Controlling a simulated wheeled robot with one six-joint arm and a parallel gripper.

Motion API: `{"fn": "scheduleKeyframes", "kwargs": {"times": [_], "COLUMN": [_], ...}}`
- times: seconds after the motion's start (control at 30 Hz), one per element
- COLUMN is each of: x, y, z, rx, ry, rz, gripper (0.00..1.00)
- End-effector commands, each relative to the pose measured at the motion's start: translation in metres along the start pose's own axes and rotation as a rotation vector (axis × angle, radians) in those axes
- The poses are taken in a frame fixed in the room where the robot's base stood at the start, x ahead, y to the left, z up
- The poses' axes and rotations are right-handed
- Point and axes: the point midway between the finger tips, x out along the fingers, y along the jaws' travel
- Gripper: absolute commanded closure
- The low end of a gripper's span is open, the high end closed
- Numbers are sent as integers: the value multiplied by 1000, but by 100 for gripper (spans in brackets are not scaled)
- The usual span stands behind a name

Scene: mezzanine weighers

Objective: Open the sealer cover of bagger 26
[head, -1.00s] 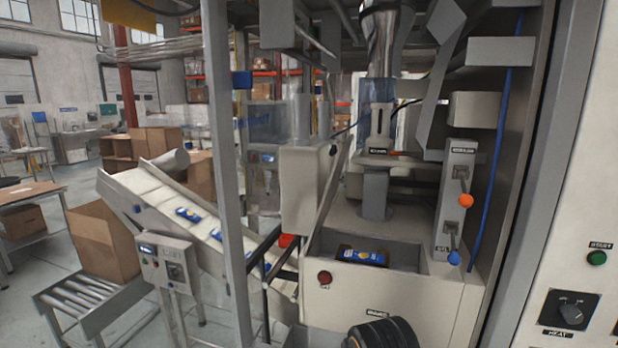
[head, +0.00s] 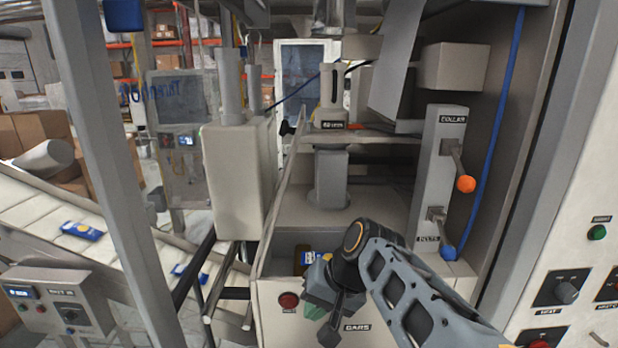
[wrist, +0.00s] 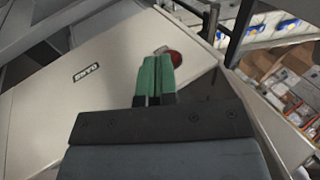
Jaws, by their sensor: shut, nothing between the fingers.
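The bagging machine has a cream front housing (head: 380,305) with a BARS label (head: 357,327) and a red button (head: 289,300). I cannot tell which part is the sealer cover, and no number 26 is readable. My gripper (head: 316,311) is in front of the housing, between the button and the label. In the wrist view its green fingers (wrist: 155,78) are together and empty. The red button (wrist: 174,59) shows just beyond them, and the label (wrist: 87,73) is to their left.
A post with an orange-knobbed lever (head: 465,184) and a blue-knobbed lever (head: 449,253) stands right of the recess. A grey upright (head: 110,150) and the sloping conveyor (head: 40,205) are at left. A panel with knobs (head: 566,292) is at right.

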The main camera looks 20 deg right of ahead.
Motion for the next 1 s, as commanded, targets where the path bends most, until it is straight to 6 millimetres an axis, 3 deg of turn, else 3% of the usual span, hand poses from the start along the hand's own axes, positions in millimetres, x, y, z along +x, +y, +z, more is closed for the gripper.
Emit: {"fn": "scheduleKeyframes", "kwargs": {"times": [0.07,0.2,0.4,0.6,0.73,0.87,1.0], "x": [-3,-42,-118,-170,-185,-187,-182], "y": [-13,-35,-24,3,8,-4,-30], "z": [-26,-77,-134,-154,-157,-156,-155], "rx": [132,257,237,132,90,75,76], "ry": [-62,-136,-155,-131,-123,-122,-125], "rz": [-192,-569,-1023,-1275,-1339,-1357,-1357], "gripper": [100,100,100,100,100,100,100]}}
